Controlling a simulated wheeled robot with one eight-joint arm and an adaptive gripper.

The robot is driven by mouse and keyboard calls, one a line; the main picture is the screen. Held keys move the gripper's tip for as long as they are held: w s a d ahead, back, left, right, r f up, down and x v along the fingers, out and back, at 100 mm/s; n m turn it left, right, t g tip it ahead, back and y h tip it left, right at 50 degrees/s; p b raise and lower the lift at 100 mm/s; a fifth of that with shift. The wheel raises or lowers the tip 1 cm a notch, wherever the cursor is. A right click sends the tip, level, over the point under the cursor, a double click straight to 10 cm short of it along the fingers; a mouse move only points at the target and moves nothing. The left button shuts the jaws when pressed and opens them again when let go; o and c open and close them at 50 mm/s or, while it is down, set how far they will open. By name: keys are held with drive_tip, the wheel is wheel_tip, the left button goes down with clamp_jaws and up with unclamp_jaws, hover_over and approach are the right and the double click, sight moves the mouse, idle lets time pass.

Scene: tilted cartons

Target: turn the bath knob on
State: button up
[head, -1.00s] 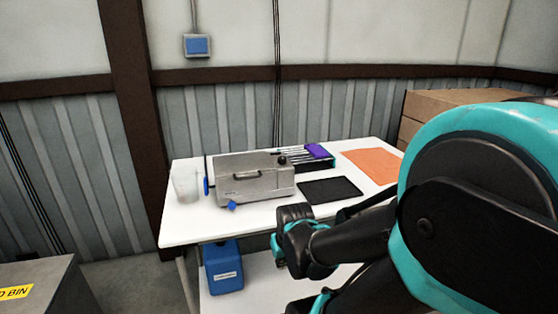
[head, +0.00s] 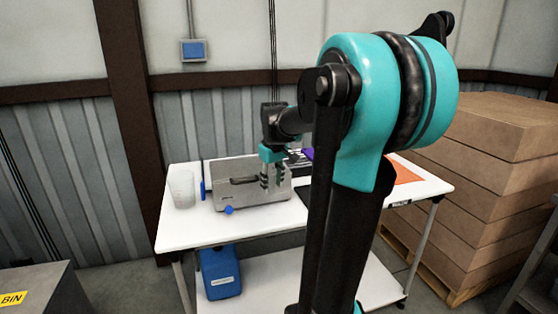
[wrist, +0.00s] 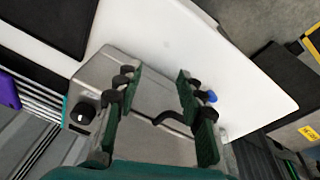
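The bath is a grey metal box with a dark lid handle (head: 245,181), standing on a white table. Its body (head: 233,203) is partly covered by my gripper in the head view. In the wrist view a round black knob (wrist: 82,114) is on the bath at the left, outside my fingers. In the head view the knob is hard to make out behind my arm. My gripper (wrist: 157,80) is open and empty, pointing down over the bath, with the handle (wrist: 172,119) showing between its fingers. It also shows in the head view (head: 275,182). A blue fitting (head: 229,210) is low on the bath's front.
A translucent beaker (head: 181,188) stands left of the bath. An orange mat (head: 408,175) lies at the table's right; a black pad (wrist: 48,22) shows in the wrist view. A blue container (head: 221,272) is below. Stacked cartons (head: 495,175) stand right of the table.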

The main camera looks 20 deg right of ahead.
drive_tip(key=w+d+r+n+g, duration=0.1)
drive_tip(key=w+d+r+n, duration=0.2)
drive_tip(key=w+r, duration=0.5)
drive_tip(key=w+d+r+n+g, duration=0.1)
drive_tip(key=w+d+r+n, duration=0.3)
drive_tip(key=r, duration=0.7)
drive_tip(key=f, duration=0.5)
drive_tip(key=f+m, duration=0.1)
drive_tip(key=f, duration=0.5)
drive_tip(key=w+f+m, duration=0.1)
drive_tip(key=f, duration=0.5)
drive_tip(key=shift+a, duration=0.35)
drive_tip(key=c, duration=0.9)
